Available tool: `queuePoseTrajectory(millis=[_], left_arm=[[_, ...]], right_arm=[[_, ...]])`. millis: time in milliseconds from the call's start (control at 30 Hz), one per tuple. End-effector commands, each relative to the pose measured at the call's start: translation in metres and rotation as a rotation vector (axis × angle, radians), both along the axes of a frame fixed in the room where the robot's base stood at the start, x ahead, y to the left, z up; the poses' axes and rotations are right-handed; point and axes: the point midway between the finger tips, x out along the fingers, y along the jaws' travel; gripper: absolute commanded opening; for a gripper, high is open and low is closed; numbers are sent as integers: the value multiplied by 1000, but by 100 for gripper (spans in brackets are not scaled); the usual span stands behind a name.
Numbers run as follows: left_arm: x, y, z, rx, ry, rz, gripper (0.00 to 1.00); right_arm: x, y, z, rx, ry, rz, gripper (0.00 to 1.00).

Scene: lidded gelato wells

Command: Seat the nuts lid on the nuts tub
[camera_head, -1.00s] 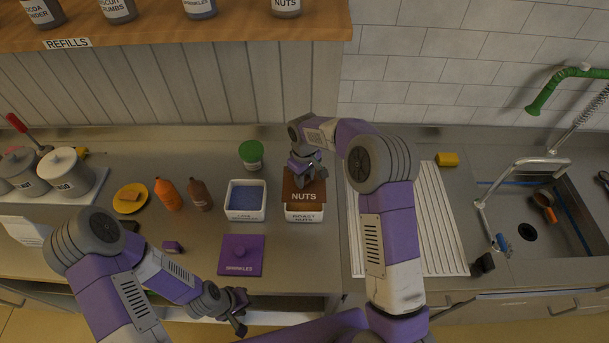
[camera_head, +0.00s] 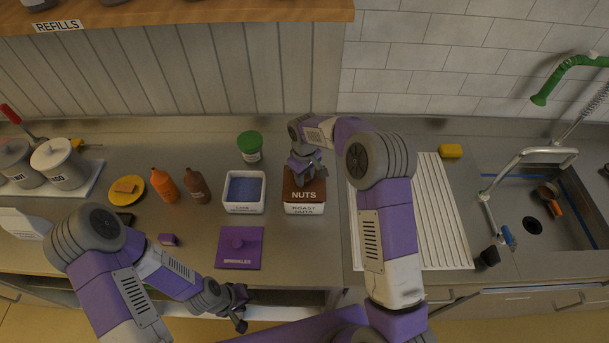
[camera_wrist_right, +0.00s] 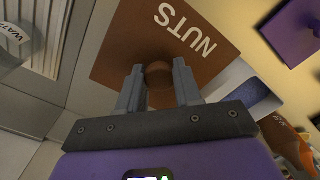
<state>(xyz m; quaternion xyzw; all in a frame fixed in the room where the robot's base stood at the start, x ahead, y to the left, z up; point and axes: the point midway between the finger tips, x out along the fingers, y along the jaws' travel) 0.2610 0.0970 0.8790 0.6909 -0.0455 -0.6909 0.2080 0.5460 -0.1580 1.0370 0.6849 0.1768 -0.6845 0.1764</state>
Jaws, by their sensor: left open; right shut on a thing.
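The brown nuts lid (camera_head: 304,195), lettered NUTS, is over the white nuts tub (camera_head: 305,209), whose front label reads ROAST NUTS. The lid covers the tub's opening and looks lined up with it; I cannot tell whether it rests fully on the rim. My right gripper (camera_head: 306,177) is shut on the lid's round knob (camera_wrist_right: 158,72), which shows between the fingers in the right wrist view. My left gripper (camera_head: 239,307) is open and empty, low near the counter's front edge.
An open white tub (camera_head: 243,207) with blue contents stands just left of the nuts tub. The purple sprinkles lid (camera_head: 240,258) lies in front of it. A ribbed drainboard (camera_head: 437,215) is to the right. Bottles (camera_head: 165,187) and a green-lidded jar (camera_head: 249,147) stand behind and left.

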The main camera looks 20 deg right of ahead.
Motion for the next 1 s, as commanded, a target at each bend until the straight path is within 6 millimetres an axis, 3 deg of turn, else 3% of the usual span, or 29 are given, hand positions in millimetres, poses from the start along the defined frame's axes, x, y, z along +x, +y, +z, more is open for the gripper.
queuePoseTrajectory(millis=[1000], left_arm=[[0,0,-12,0,0,0,43]], right_arm=[[0,0,-16,0,0,0,0]])
